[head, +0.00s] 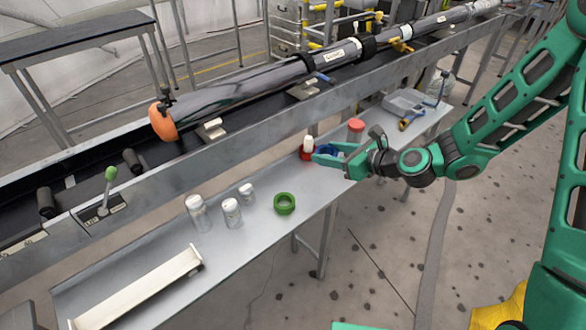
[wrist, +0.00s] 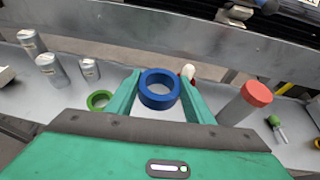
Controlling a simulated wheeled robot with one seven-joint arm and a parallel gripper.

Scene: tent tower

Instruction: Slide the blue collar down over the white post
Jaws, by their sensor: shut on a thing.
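The blue collar (wrist: 160,102) is a thick ring between the two green fingers of my gripper (wrist: 160,80), which is shut on it. Its opening faces the wrist camera. In the head view the blue collar (head: 327,150) is partly covered by my gripper (head: 326,154). The white post (head: 308,143) stands upright on the grey bench with a red ring (head: 306,155) around its lower part. The collar is beside the post, to its right in the head view. In the wrist view the post's white tip (wrist: 188,71) shows behind the right finger; its lower part is hidden.
A green ring (head: 284,204) lies on the bench (head: 250,238). Several white-lidded jars (head: 232,213) stand to its left. A red-topped cylinder (wrist: 255,95) stands close right of my gripper. A conveyor rail (head: 250,125) runs behind the bench. A grey tray (head: 403,101) sits at the far end.

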